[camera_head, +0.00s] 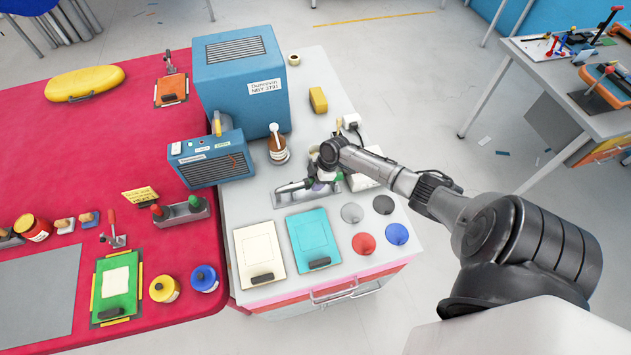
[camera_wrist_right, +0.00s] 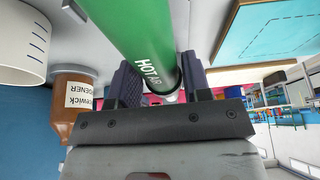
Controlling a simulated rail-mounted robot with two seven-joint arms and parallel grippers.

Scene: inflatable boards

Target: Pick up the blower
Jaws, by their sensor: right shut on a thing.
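The blower (camera_wrist_right: 135,40) is a green cylinder with "HOT AIR" in white letters, close up in the right wrist view. My right gripper (camera_wrist_right: 158,78) has one dark finger on each side of it and is shut on it. In the head view my right gripper (camera_head: 312,182) is low over the grey worktop, behind the white and teal boards. There the blower is mostly hidden by my gripper and arm. Whether it touches the worktop or is lifted clear, I cannot tell. My left gripper is not in view.
A brown bottle (camera_head: 278,148) stands behind the gripper, and a blue machine (camera_head: 240,85) behind that. A white board (camera_head: 259,250), a teal board (camera_head: 314,238) and several coloured discs lie in front. A white container (camera_wrist_right: 20,45) shows in the wrist view.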

